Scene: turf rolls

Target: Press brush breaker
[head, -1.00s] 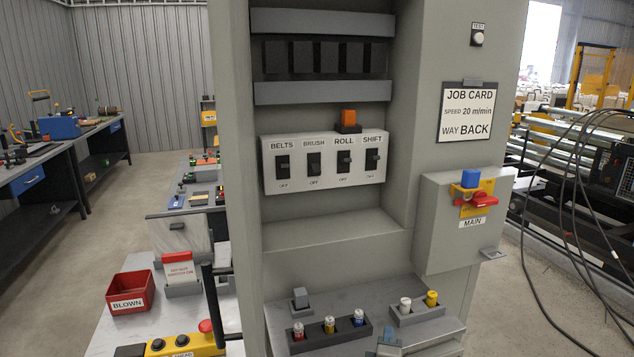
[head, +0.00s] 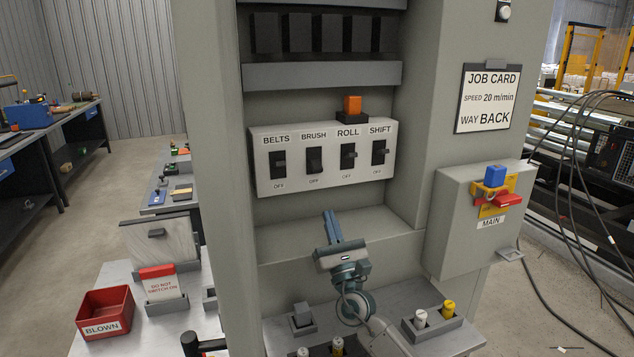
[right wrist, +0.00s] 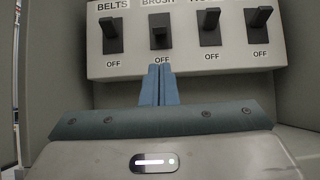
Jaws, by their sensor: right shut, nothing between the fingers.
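The BRUSH breaker (head: 314,160) is a black switch on the white panel (head: 330,185), second from the left, with OFF printed below it. In the right wrist view its lever (right wrist: 159,38) sits lower than the levers beside it. My right gripper (head: 332,226) is shut and empty, in front of the cabinet and below the panel, pointing up. In the right wrist view its blue fingertips (right wrist: 158,70) are just under the BRUSH breaker and overlap the panel's lower edge; I cannot tell whether they touch it. My left gripper is not in view.
BELTS (head: 278,164), ROLL (head: 348,156) and SHIFT (head: 379,152) breakers flank it. Recess walls bound both sides. The MAIN switch box (head: 470,240) juts out at right. A ledge with fuses (head: 448,310) lies below.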

